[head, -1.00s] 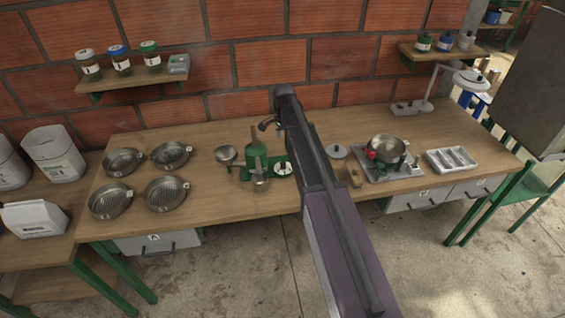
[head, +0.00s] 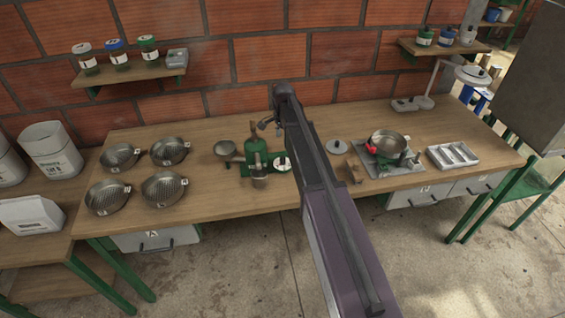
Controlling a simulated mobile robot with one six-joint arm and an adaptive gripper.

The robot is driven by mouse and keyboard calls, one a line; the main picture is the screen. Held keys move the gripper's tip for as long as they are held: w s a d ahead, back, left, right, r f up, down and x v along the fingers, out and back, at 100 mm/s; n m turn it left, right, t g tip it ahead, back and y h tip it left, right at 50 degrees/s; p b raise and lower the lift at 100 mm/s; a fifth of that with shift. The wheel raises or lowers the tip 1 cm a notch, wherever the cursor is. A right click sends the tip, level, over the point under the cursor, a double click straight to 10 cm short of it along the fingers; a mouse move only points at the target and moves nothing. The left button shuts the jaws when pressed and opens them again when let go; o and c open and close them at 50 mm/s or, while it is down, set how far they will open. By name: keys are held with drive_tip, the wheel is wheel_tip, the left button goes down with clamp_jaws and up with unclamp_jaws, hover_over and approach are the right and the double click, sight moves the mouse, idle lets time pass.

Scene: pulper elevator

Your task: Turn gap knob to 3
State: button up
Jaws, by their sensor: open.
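A small green pulper (head: 256,148) stands on the wooden bench near the middle, with a metal cup (head: 260,178) at its front. A round white dial with a dark knob (head: 282,163) sits on the green base at the pulper's right; I take it for the gap knob. Its numbers are too small to read, so I cannot tell its setting. My gripper (head: 270,127) is open and empty, above and behind the pulper, apart from the dial. My arm passes close to the dial's right side.
Several strainer pans (head: 162,188) lie on the left of the bench. A metal bowl (head: 219,148) stands beside the pulper. Shelves hang on the brick wall.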

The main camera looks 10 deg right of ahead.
sight(283, 157)
drive_tip(key=shift+f+b, duration=5.5)
drive_tip(key=shift+f, duration=0.25)
drive_tip(key=shift+a, duration=0.1)
clamp_jaws()
